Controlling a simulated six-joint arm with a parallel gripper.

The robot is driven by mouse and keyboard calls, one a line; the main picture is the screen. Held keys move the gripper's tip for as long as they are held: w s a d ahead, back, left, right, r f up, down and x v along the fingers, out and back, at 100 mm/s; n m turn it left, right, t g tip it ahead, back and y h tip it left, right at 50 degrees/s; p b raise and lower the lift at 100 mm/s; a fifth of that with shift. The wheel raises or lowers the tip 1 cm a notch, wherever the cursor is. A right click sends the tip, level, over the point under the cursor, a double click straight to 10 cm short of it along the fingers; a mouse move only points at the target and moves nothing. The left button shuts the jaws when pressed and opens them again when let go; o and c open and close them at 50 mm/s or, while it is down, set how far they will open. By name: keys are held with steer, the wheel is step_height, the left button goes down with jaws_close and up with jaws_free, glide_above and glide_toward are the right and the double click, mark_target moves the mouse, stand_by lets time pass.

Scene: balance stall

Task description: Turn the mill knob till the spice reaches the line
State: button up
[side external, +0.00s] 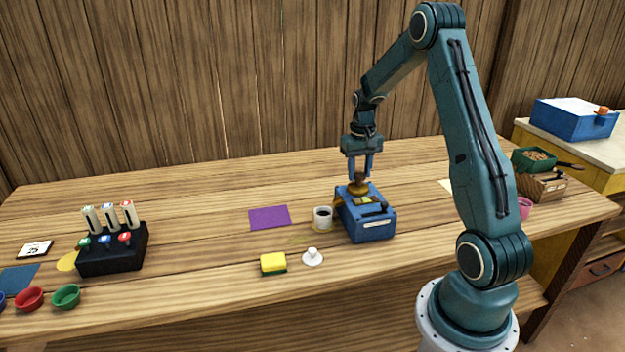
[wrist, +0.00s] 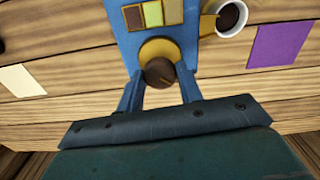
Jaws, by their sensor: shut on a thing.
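The mill is a blue box (side external: 368,224) near the middle of the table, with a round brass collar and a dark brown knob (wrist: 160,71) on top. My gripper (side external: 361,177) points straight down over it, its two blue fingers on either side of the knob, shut on it. The wrist view shows the fingers (wrist: 161,82) at the knob too. Three colour patches (wrist: 153,13) lie on the mill's top. A white cup (side external: 323,220) stands beside the mill; dark brown stuff (wrist: 228,16) shows inside it. I cannot make out a fill line.
A purple sheet (side external: 269,217) lies left of the cup. A yellow sponge (side external: 273,264) and a white knobbed piece (side external: 312,258) lie in front. A black rack (side external: 112,252) and small bowls (side external: 66,296) stand at left. A wooden crate (side external: 541,187) is at right. The table's back middle is clear.

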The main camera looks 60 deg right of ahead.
mark_target(359, 173)
steer(key=o, duration=1)
steer(key=shift+r, duration=0.15)
step_height(359, 173, up, 14)
stand_by(0.3)
